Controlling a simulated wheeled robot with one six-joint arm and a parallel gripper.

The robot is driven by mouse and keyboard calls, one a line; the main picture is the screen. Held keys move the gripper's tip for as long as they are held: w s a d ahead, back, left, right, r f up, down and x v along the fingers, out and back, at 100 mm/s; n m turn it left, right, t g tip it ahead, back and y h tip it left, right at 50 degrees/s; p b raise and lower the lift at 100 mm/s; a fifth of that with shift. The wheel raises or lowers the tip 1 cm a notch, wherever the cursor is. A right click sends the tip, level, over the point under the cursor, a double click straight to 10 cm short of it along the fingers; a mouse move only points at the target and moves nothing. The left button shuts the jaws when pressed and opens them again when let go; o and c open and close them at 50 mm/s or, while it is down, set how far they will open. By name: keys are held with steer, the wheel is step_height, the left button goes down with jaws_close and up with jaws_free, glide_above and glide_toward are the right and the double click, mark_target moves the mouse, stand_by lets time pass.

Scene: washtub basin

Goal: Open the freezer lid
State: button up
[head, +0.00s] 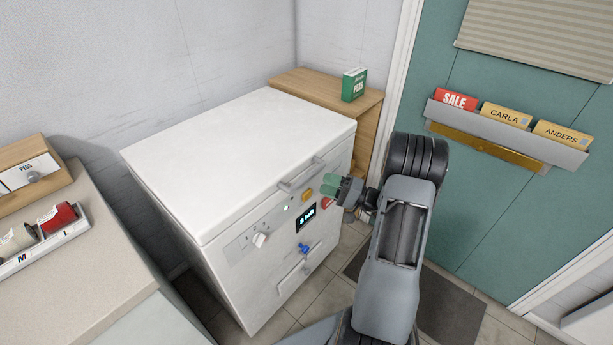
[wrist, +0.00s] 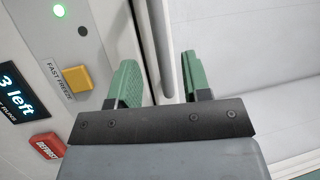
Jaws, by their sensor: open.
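The white chest freezer (head: 225,195) stands in the middle of the head view with its flat lid (head: 240,140) shut. A grey bar handle (head: 302,173) runs along the lid's front edge. In the wrist view the handle (wrist: 163,45) lies in line with the gap between my fingers, seemingly just beyond the tips. My gripper (head: 341,186), with green finger pads, is open and empty at the freezer's front right, near the handle's right end. In the wrist view the open gripper (wrist: 160,82) faces the front panel and lid edge. Contact with the handle cannot be told.
The front panel has a yellow fast freeze button (wrist: 72,76), a red defrost button (wrist: 47,146) and a display (head: 306,217). A counter (head: 80,265) stands left, a wooden cabinet (head: 367,115) with a green box (head: 354,84) behind right. A teal door (head: 500,190) is at right.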

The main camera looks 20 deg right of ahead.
mark_target(307, 175)
steer(key=shift+p+x, duration=0.4)
steer(key=shift+x, duration=3.2)
jaws_close()
